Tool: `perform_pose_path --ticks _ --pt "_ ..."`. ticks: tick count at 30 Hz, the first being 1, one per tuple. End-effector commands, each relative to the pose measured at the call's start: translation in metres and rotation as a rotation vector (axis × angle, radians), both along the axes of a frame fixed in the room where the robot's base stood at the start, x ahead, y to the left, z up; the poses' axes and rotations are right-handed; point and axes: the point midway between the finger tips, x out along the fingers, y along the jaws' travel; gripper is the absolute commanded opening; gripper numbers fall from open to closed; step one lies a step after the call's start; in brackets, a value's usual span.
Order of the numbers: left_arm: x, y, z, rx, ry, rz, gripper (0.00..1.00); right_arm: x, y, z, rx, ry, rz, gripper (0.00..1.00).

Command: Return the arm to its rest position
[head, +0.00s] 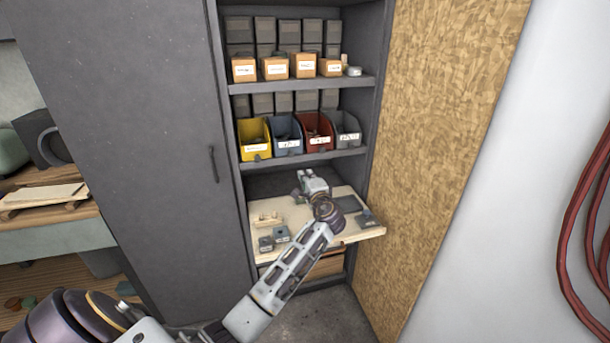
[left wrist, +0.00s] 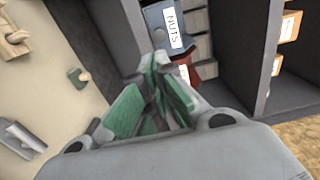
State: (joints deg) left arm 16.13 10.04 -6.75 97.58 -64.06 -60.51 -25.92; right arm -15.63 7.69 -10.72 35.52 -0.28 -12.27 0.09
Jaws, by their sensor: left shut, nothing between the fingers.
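My left arm reaches from the lower left into the open grey cabinet in the head view. Its gripper (head: 311,180) is above the back of the pale pull-out board (head: 347,236), below the shelf of coloured bins. In the left wrist view the green-padded fingers (left wrist: 155,95) are together, with nothing between them. A blue bin labelled NUTS (left wrist: 166,28) and part of a red bin (left wrist: 184,68) show just beyond the fingertips. I cannot tell whether the fingers touch them. My right gripper is not in view.
Yellow (head: 255,138), blue (head: 286,136), red (head: 318,132) and grey (head: 345,129) bins stand on the middle shelf. Small grey pieces (head: 281,234) and a wooden piece (head: 267,220) lie on the board. A cabinet door (head: 130,130) and a chipboard panel (head: 440,150) flank the opening.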

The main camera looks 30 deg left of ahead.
Motion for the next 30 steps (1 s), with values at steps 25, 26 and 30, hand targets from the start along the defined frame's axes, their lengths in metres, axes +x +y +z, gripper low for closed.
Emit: perform_pose_path --ticks 25,26,30 --pt "-0.013 -0.005 -0.02 -0.071 0.005 -0.005 0.0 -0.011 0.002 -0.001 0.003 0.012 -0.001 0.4" --pt "-0.016 -0.006 -0.024 -0.088 0.006 -0.006 0.0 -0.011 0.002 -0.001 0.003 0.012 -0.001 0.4" --pt "-0.036 -0.015 -0.054 -0.202 0.017 -0.011 0.0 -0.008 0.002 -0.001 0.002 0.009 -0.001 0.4"
